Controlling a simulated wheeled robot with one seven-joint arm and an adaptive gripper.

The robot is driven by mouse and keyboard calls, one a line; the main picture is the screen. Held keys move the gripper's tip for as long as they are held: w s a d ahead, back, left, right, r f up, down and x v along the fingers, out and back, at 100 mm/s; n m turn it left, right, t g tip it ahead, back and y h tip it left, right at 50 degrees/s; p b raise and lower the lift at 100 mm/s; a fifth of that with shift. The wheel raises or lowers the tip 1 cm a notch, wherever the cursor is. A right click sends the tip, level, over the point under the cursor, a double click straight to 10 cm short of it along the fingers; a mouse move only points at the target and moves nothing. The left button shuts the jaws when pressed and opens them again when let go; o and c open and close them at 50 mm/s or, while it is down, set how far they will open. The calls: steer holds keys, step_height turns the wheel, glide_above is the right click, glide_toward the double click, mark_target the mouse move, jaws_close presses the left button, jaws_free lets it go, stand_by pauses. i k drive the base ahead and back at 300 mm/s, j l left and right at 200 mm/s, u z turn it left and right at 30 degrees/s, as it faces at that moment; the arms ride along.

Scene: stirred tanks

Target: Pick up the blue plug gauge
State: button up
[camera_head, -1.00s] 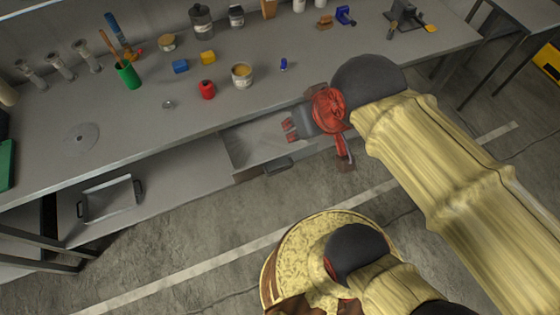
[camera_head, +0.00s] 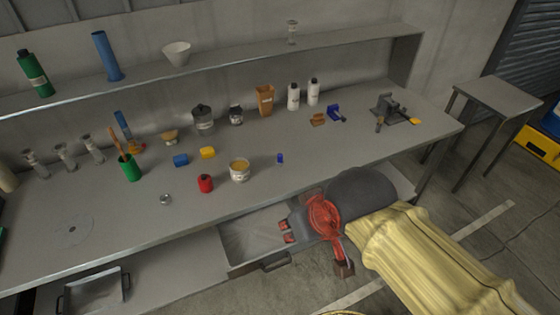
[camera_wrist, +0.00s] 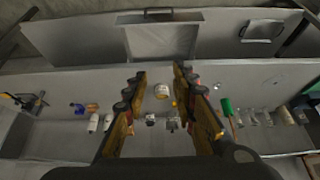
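A small upright blue piece (camera_head: 280,158), which looks like the blue plug gauge, stands on the workbench to the right of an open yellowish can (camera_head: 239,170). I cannot make it out in the wrist view; the left finger may hide it. My gripper (camera_head: 285,232) is in front of the bench edge, over the open drawer's right side, apart from the blue piece. In the wrist view my gripper's two fingers (camera_wrist: 158,76) are spread with nothing between them, and the can (camera_wrist: 162,91) shows beyond the gap.
The open drawer (camera_head: 226,267) juts from the bench front (camera_head: 130,233). A blue tool (camera_head: 336,113) and a vise (camera_head: 388,106) are farther right. A shelf (camera_head: 230,72) runs behind.

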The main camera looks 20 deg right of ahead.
mark_target(279, 161)
steer(key=i+j, duration=0.2)
steer(key=j, duration=0.2)
steer(key=i+j+z, duration=0.1)
steer(key=i+j, duration=0.15)
steer(key=j, duration=0.15)
steer(key=i+j, duration=0.2)
steer(key=j, duration=0.2)
